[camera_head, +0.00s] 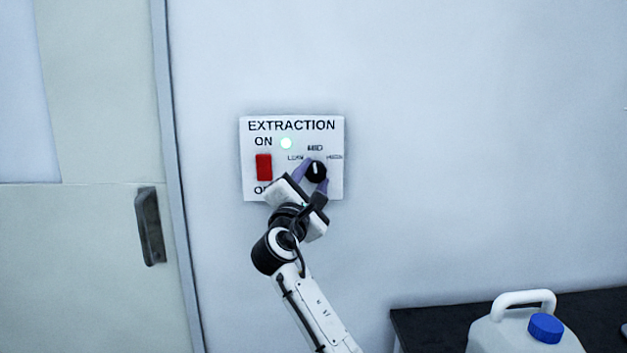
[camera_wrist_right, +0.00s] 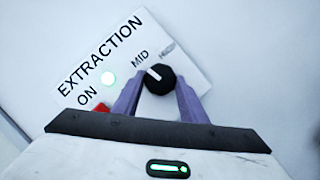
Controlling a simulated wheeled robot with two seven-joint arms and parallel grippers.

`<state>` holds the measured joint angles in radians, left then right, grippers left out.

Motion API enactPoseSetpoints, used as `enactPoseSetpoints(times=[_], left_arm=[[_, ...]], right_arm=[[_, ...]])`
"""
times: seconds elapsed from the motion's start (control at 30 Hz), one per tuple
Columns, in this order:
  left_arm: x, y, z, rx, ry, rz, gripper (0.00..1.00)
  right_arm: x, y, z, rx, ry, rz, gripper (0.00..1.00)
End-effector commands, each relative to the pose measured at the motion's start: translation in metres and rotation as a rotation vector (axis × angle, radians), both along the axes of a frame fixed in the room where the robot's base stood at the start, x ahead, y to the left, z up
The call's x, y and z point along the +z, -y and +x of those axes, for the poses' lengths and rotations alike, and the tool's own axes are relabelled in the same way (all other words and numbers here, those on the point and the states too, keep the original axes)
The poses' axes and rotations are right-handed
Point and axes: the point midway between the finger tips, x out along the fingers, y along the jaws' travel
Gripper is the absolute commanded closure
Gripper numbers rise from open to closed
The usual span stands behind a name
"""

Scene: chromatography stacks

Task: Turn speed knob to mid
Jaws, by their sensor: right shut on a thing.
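The white EXTRACTION panel (camera_head: 257,191) is on the wall, with a red switch (camera_head: 264,167), a lit green light (camera_head: 286,143) and a black speed knob (camera_head: 317,171). The knob's white pointer line points up toward the MID label (camera_head: 315,148). In the right wrist view, the knob (camera_wrist_right: 160,80) has its line toward MID (camera_wrist_right: 140,58) too. My right gripper (camera_head: 314,178) is shut on the knob, with one purple finger on each side; the fingers also show in the right wrist view (camera_wrist_right: 160,90). The gripper hides part of the OFF label. My left gripper is not in view.
A door with a dark handle (camera_head: 150,226) is at the left. A dark bench (camera_head: 425,325) at the lower right bears a white jug (camera_head: 490,334) with a blue cap (camera_head: 545,327). The wall around the panel is bare.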

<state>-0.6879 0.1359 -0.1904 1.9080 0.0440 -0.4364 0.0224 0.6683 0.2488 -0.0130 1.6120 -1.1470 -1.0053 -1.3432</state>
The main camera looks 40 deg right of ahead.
Motion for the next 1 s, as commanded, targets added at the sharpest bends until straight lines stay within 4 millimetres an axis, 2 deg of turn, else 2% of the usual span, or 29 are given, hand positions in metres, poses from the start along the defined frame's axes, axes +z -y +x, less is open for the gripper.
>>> enactPoseSetpoints(times=[0.33,0.9,0.93,1.0], left_arm=[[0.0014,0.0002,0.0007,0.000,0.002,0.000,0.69],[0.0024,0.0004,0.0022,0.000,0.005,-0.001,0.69],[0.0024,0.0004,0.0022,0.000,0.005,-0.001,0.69],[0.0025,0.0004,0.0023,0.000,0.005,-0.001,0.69]], right_arm=[[0.0005,-0.0010,0.0007,0.000,0.095,0.116,0.84],[0.0004,-0.0006,0.0006,-0.001,0.112,0.137,0.84],[0.0004,-0.0006,0.0006,-0.001,0.112,0.137,0.58],[0.0004,-0.0006,0.0006,-0.001,0.112,0.137,0.46]])
